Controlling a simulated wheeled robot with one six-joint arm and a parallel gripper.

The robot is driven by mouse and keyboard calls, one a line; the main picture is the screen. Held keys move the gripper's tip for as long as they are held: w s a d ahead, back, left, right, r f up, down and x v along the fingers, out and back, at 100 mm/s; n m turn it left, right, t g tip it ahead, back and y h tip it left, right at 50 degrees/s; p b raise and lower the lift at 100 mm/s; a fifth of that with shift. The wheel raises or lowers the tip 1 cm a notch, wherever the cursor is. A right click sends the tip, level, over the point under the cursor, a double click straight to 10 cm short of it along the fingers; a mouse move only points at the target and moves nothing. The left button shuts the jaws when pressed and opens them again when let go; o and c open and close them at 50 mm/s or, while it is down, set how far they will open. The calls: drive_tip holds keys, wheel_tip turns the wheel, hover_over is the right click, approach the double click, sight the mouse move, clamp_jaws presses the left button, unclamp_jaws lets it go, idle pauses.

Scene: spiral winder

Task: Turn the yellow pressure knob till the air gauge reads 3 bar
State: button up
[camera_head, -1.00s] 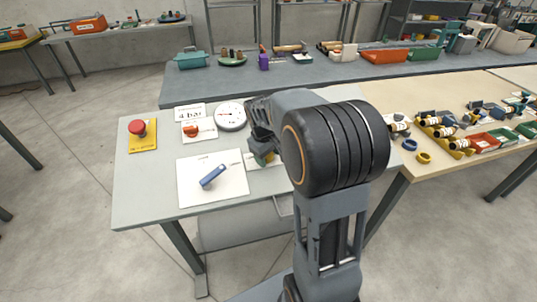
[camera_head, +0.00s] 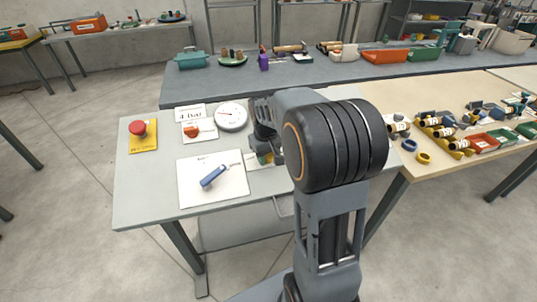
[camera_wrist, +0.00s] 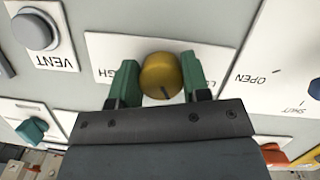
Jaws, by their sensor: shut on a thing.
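The yellow pressure knob (camera_wrist: 162,75) sits on a white label plate in the wrist view, with a dark mark on its face. My gripper (camera_wrist: 160,82) has its green fingers on both sides of the knob and is shut on it. In the head view my gripper (camera_head: 265,150) is at the right part of the grey bench, and my arm hides most of the knob. The round white air gauge (camera_head: 231,117) stands left of my gripper; its dial is too small to read. A card (camera_head: 189,114) beside it reads "4 bar".
A red push button (camera_head: 138,129) on a yellow base is at the bench's left. An orange handle (camera_head: 194,131) and a blue lever (camera_head: 213,176) sit on white plates. A grey VENT button (camera_wrist: 35,30) is near my gripper in the wrist view.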

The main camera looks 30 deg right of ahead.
sight(271, 156)
drive_tip(key=m, duration=0.2)
drive_tip(key=m+y, duration=0.1)
drive_tip(key=m, duration=0.2)
drive_tip(key=shift+a+m+y, duration=0.1)
drive_tip(key=shift+m+y, duration=0.2)
idle(0.4)
drive_tip(key=o, duration=0.9)
drive_tip(key=shift+o, duration=0.2)
wheel_tip(271, 156, up, 14)
drive_tip(key=shift+s+d+p, duration=0.4)
drive_tip(key=shift+s+p, duration=0.05)
drive_tip(key=shift+f, duration=0.1)
